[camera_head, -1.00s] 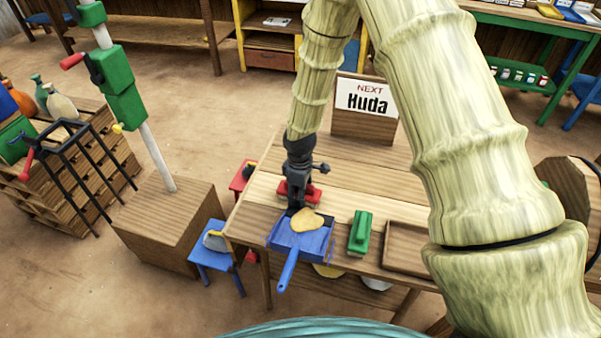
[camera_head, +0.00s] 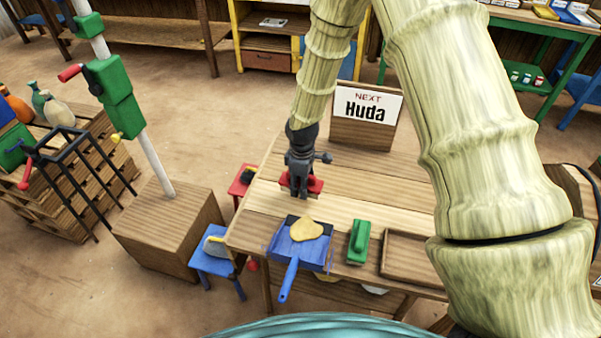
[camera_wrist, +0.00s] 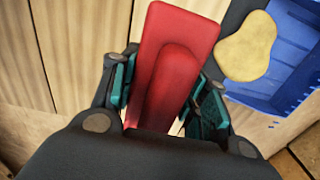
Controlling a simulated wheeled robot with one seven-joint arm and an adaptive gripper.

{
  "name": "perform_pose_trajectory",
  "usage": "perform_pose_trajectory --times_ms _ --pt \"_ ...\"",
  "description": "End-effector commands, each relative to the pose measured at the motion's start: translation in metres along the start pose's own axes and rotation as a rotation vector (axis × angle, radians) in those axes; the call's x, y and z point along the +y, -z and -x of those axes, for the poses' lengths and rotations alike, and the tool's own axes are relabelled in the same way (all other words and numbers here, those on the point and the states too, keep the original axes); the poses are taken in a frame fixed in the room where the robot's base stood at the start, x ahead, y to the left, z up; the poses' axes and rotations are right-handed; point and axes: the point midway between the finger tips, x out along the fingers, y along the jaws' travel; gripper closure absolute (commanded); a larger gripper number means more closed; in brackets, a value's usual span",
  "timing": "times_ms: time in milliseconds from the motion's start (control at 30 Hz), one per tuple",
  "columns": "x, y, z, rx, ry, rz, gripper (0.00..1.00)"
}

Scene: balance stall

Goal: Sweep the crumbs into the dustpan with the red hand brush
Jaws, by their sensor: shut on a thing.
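My gripper (camera_head: 301,190) is shut on the red hand brush (camera_head: 314,184), above the table behind the dustpan. In the wrist view the red brush (camera_wrist: 172,60) lies between my gripper's fingers (camera_wrist: 165,95). The blue dustpan (camera_head: 291,265) lies at the table's front edge, its handle pointing toward me. A tan patch of crumbs (camera_head: 308,229) lies at the dustpan's dark front lip and partly over its blue pan. The wrist view shows the crumbs (camera_wrist: 247,46) on that lip, beside the blue pan (camera_wrist: 285,85). The brush's bristles are hidden from me.
A green brush-like block (camera_head: 358,241) and a wooden tray (camera_head: 405,259) are right of the dustpan on the table (camera_head: 350,190). A sign reading "NEXT Huda" (camera_head: 366,108) stands at the back. A blue stool (camera_head: 216,263) is at the left.

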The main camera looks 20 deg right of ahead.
Motion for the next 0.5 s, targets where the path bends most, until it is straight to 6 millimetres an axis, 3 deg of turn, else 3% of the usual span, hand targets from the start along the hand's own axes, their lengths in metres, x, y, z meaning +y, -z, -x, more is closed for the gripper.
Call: perform_pose_trajectory --times_ms 300,500 --pt "0.000 0.002 0.031 0.001 -0.001 0.002 0.90" --pt "-0.001 0.002 0.035 0.001 0.000 0.003 0.90"
